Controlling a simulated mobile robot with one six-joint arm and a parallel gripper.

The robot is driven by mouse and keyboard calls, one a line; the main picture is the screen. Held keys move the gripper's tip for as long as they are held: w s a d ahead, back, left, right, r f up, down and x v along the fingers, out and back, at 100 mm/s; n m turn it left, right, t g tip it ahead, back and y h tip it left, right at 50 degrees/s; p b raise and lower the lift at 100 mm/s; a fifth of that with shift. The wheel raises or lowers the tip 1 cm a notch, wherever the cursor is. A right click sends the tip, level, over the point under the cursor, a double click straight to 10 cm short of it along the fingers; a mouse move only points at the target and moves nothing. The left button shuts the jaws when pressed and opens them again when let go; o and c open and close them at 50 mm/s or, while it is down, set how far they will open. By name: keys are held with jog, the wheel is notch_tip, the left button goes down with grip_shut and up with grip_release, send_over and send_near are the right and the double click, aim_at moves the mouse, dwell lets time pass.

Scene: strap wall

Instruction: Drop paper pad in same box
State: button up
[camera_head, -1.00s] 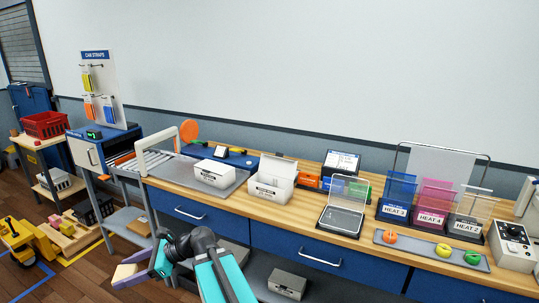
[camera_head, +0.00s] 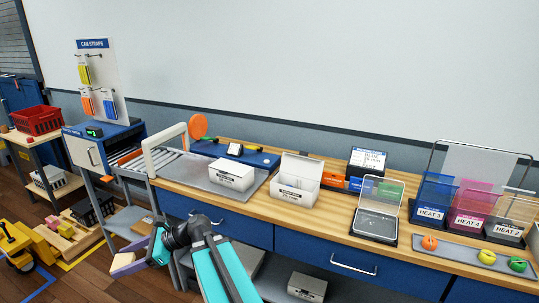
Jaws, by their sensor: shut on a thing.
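My gripper (camera_head: 142,260) is at the lower left, low in front of the bench and below its top. It is shut on a small pale cream block with a purple edge, which looks like the paper pad (camera_head: 122,262). Which box is "the same box" cannot be told. The open box's inside is mostly hidden.
A shallow clear-lidded case (camera_head: 376,222) stands right of the boxes. A roller conveyor (camera_head: 172,164) and a strap board (camera_head: 101,80) are at left. A tray (camera_head: 472,255) of coloured balls lies at right. A grey box (camera_head: 307,286) sits below the bench.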

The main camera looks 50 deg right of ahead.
jog(key=shift+w, duration=0.35)
jog(key=shift+a, duration=0.15)
jog(key=shift+w, duration=0.1)
